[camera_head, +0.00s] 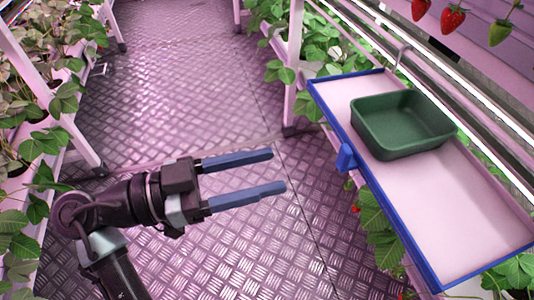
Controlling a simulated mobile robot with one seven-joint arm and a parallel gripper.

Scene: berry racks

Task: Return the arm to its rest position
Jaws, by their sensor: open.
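My gripper (277,171) is in the lower middle of the head view, with two blue fingers spread apart and pointing right. Nothing is between the fingers. My arm folds up from the bottom left, and the gripper hangs over the metal floor, apart from the racks and the tray.
A blue-rimmed tray (437,283) with a pale surface is at the right. A dark green bin (391,141) stands on it and looks empty. Strawberries (452,19) hang at the top right. Plant racks line both sides. The diamond-plate floor (180,75) between them is clear.

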